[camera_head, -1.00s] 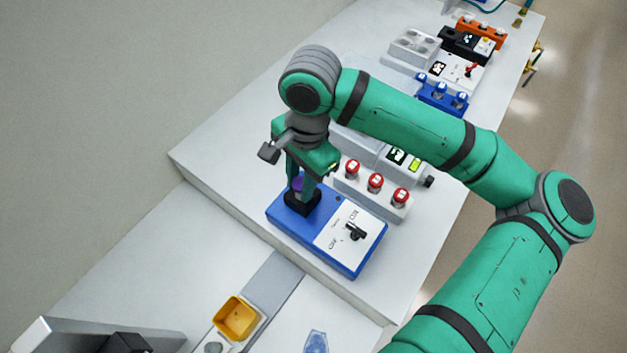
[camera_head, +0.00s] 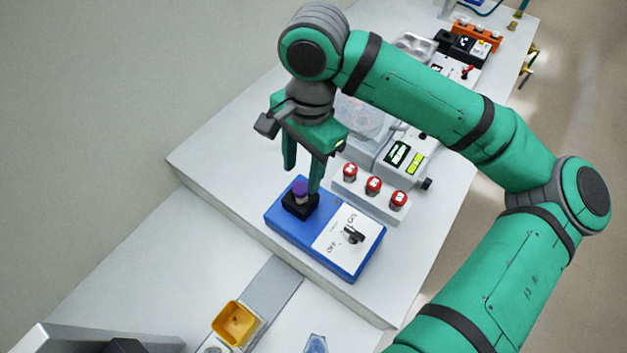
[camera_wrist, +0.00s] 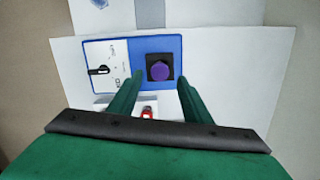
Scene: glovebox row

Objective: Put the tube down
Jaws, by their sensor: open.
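The purple-capped tube (camera_head: 300,188) stands upright in the black holder (camera_head: 301,206) on top of the blue device (camera_head: 283,229). In the wrist view the purple cap (camera_wrist: 160,71) shows from above, inside the black square holder (camera_wrist: 151,59). My gripper (camera_head: 303,180) is open and empty, a little above the tube. Its fingers are spread apart and do not appear to touch the cap. In the wrist view the fingertips (camera_wrist: 160,82) lie to either side of the tube and the cap is clear between them.
The blue device has a white panel with a black knob (camera_head: 353,236). A white rack with red-capped tubes (camera_head: 372,187) stands close behind it, beside a grey device with a display (camera_head: 397,154). A yellow bin (camera_head: 235,322) sits at the lower front. Bare bench lies left of the blue device.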

